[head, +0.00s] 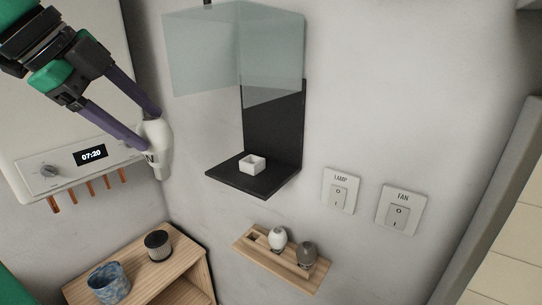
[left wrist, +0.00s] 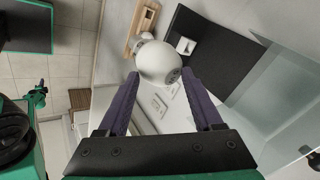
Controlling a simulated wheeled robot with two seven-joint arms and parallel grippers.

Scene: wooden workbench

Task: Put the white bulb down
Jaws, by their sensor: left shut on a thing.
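My left gripper (head: 150,129) is shut on a white bulb (head: 160,148) and holds it in the air in front of the white wall unit, left of the black stand. In the left wrist view, the bulb (left wrist: 157,60) sits between the two purple fingertips, its round part toward the camera. A wooden rack (head: 303,281) on the wall holds another white bulb (head: 278,238) and a grey bulb (head: 306,253). The slot (head: 253,237) at its left end looks empty. My right gripper is not in view.
A black stand (head: 272,120) with a small white square socket (head: 252,164) and a clear shield (head: 272,55) is on the wall. LAMP (head: 340,190) and FAN (head: 398,210) switches are to the right. A wooden shelf (head: 185,285) holds a blue cup (head: 108,283) and a dark-topped container (head: 158,245).

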